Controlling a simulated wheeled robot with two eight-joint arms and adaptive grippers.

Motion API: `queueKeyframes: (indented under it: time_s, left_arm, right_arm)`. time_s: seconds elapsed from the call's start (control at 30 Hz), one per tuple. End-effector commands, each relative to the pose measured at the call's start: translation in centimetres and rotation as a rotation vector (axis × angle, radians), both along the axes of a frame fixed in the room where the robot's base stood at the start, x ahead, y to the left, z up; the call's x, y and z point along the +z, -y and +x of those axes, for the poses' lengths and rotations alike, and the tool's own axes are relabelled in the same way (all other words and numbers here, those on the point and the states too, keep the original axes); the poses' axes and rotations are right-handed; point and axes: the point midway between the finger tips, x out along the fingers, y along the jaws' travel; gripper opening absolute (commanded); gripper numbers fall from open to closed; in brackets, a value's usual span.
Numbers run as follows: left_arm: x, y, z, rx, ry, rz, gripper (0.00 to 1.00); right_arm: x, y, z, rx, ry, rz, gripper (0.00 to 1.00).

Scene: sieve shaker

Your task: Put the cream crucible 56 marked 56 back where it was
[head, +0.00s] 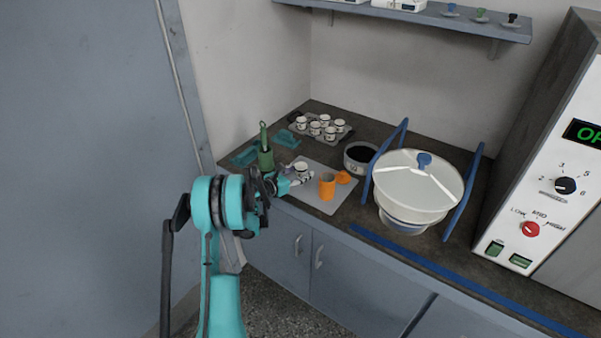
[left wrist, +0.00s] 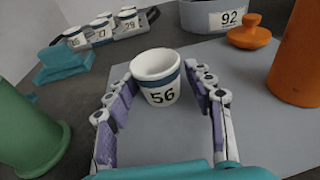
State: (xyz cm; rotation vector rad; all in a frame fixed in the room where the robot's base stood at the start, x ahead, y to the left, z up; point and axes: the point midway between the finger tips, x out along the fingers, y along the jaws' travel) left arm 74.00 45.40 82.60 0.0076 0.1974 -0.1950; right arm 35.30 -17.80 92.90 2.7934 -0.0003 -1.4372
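The cream crucible 56 (left wrist: 158,80), with a blue band and a black 56, stands upright on the grey mat (head: 338,205). It also shows small in the head view (head: 301,167). My left gripper (left wrist: 158,90) is open, with its purple-padded fingers spread to the left and right of the crucible. Small gaps show between the fingers and its sides. A tray (left wrist: 150,20) behind holds several similar crucibles; the nearer ones read 27 and 29. The tray also shows in the head view (head: 345,136). Its empty places cannot be made out. My right gripper is out of view.
An orange jar (head: 327,187) and orange lid (head: 344,177) are on the mat's right. A container marked 92 (head: 360,160) and a large sieve shaker (head: 418,190) stand farther right.

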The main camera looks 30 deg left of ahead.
Motion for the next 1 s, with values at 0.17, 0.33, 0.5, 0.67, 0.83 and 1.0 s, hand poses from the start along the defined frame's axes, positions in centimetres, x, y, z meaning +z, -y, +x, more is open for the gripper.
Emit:
queueKeyframes:
  time_s: [0.17, 0.33, 0.5, 0.67, 0.83, 1.0]
  left_arm:
    - [0.0, 0.0, 0.0, 0.000, 0.000, 0.000, 0.55]
    - [0.4, -0.1, -0.2, 0.001, 0.000, 0.000, 0.55]
    - [1.1, -0.6, -2.7, 0.003, 0.000, 0.000, 0.55]
    - [1.9, -1.3, -6.3, 0.003, 0.000, 0.000, 0.55]
    - [2.4, -2.0, -9.5, 0.003, 0.000, 0.001, 0.55]
    - [2.7, -2.2, -11.2, 0.001, -0.001, 0.002, 0.55]
  right_arm:
    - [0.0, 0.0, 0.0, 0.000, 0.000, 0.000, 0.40]
    - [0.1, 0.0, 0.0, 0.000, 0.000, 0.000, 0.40]
    - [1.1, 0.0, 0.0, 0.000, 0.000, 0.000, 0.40]
    - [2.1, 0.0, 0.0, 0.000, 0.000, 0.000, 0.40]
    - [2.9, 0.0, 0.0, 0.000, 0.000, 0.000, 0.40]
    - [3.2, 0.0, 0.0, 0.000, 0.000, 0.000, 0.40]
